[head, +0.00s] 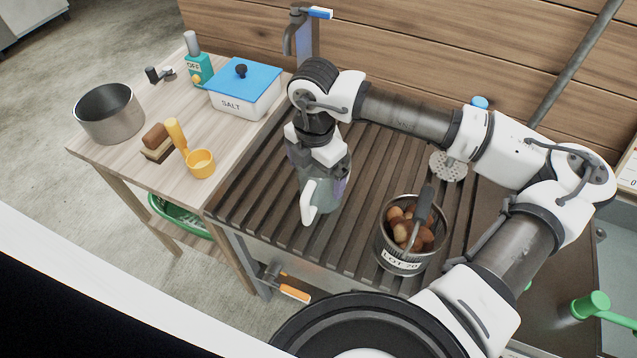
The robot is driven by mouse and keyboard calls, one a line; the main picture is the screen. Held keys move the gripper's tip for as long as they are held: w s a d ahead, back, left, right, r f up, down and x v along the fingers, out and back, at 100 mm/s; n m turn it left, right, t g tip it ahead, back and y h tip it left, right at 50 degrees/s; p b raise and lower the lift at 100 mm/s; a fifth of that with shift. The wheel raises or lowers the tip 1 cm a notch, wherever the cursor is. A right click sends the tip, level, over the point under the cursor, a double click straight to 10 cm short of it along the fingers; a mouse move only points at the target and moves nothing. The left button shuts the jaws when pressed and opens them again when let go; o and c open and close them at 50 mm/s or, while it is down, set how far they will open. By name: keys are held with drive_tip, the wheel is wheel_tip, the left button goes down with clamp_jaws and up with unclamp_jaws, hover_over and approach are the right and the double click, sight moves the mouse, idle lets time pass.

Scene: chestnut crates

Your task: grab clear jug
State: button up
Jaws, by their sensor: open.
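The clear jug (328,188) stands upright on the dark slatted rack. It is see-through, with a white handle (308,202) facing the front left. My gripper (316,158) points down at the top of the jug. The gripper body and wrist hide the jug's rim and upper part. The fingers overlap the jug in the picture. I cannot tell whether they touch it or sit around its wall. The gripper is open.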

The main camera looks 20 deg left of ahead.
drive_tip(key=c, duration=1)
